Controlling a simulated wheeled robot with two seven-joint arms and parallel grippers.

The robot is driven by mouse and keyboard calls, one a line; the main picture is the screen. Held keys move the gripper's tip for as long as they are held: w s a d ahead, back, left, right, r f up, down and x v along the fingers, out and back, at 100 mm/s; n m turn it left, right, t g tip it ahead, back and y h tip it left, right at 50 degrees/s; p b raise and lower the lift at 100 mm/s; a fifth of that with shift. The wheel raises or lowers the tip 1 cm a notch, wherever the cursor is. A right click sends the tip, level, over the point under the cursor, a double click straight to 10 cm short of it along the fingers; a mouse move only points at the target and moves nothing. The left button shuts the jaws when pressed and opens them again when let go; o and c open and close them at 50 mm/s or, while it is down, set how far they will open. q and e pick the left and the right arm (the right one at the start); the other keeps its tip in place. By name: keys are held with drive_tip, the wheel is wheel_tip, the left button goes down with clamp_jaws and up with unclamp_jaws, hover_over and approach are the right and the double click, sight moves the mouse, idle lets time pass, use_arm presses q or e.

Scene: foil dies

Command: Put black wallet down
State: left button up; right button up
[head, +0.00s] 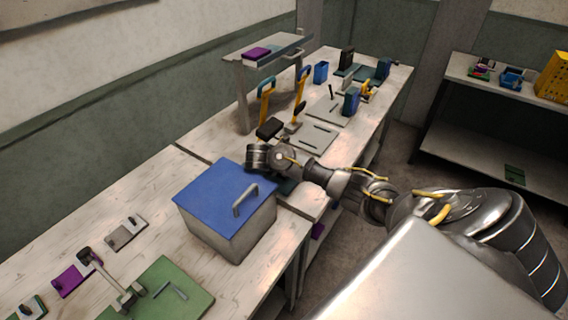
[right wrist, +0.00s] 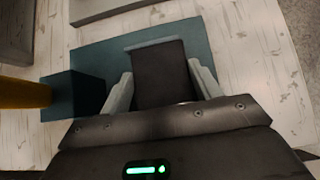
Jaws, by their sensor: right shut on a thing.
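In the right wrist view my right gripper (right wrist: 161,82) is shut on the black wallet (right wrist: 162,68), a flat dark rectangle between the two grey fingers. The wallet is over a flat teal board (right wrist: 100,58) on the pale wooden table; whether it touches the board I cannot tell. In the head view my right arm reaches across to the table beside the blue-lidded box, and the wallet is hidden there. A strip of the teal board (head: 287,187) shows under the wrist. My left gripper is not in view.
A box with a blue lid (head: 222,190) stands close to my right wrist. A teal block (right wrist: 75,95) with a yellow bar lies left of the fingers. Yellow-handled tools (head: 299,98) and grey boards (head: 318,138) are farther back. A raised shelf (head: 268,46) stands behind.

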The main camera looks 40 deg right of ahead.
drive_tip(key=shift+s+d, duration=0.1)
drive_tip(key=shift+f, duration=0.15)
drive_tip(key=o, duration=1.1)
drive_tip(key=shift+r, duration=0.25)
drive_tip(key=shift+a+r, duration=0.2)
drive_tip(key=shift+a, duration=0.2)
drive_tip(key=b+v, duration=0.1)
drive_tip(key=v, duration=0.5)
drive_tip(key=shift+s+a+r, duration=0.15)
drive_tip(key=shift+r, duration=0.15)
